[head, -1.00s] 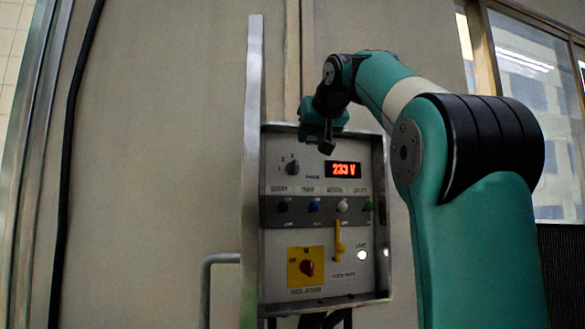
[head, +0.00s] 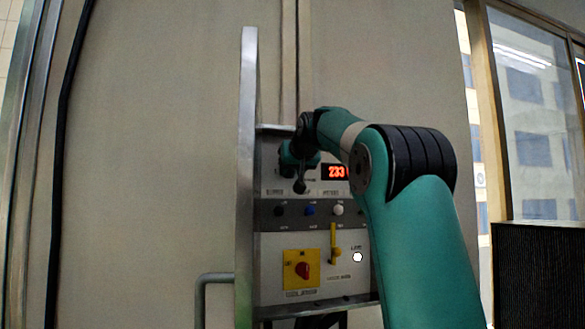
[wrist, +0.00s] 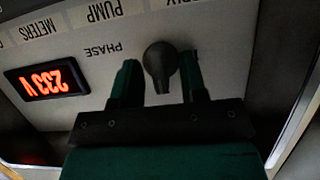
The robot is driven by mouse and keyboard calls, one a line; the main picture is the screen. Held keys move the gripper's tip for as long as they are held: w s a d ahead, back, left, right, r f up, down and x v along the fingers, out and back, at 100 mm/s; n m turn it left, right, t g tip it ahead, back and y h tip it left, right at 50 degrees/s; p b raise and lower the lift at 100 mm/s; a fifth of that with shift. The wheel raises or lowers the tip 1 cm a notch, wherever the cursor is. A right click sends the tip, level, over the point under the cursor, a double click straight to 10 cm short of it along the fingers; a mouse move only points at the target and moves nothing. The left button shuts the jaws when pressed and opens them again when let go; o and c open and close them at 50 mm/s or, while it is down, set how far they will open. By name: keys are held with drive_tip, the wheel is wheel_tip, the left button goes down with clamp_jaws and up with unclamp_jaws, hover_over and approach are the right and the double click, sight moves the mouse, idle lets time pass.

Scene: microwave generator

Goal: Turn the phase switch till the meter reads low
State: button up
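The phase switch (wrist: 160,66) is a dark knob on the panel, beside the word PHASE in the wrist view, which sees the panel upside down. My gripper (wrist: 159,62) has one finger on each side of the knob. A gap shows on the left side; the right finger is very close, and I cannot tell whether it touches. In the head view my gripper (head: 299,184) covers the switch. The meter (head: 335,172) glows red, partly hidden by my arm; in the wrist view the meter (wrist: 46,81) reads 233 V.
Below is a row of small coloured knobs, including a blue one (head: 310,209) and a white one (head: 337,209). Lower are a red switch on a yellow plate (head: 301,270), a yellow lever (head: 334,245) and a lit white lamp (head: 357,257). A metal post (head: 246,180) stands left of the panel.

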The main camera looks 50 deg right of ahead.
drive_tip(key=shift+s, duration=0.1)
clamp_jaws()
drive_tip(key=shift+a+f+n+g+h+b, duration=0.1)
drive_tip(key=shift+n+g+h+b, duration=0.1)
drive_tip(key=shift+n+h, duration=0.25)
drive_tip(key=shift+a+n+g+h+b, duration=0.15)
drive_tip(key=shift+n+h, duration=0.1)
drive_tip(key=shift+n, duration=0.4)
drive_tip(key=n+g+h, duration=0.1)
drive_tip(key=n+h, duration=0.1)
drive_tip(key=n, duration=0.1)
drive_tip(key=shift+f+n, duration=0.1)
drive_tip(key=shift+n, duration=0.2)
drive_tip(key=shift+h, duration=0.3)
unclamp_jaws()
drive_tip(key=shift+d, duration=0.15)
drive_tip(key=shift+w, duration=0.2)
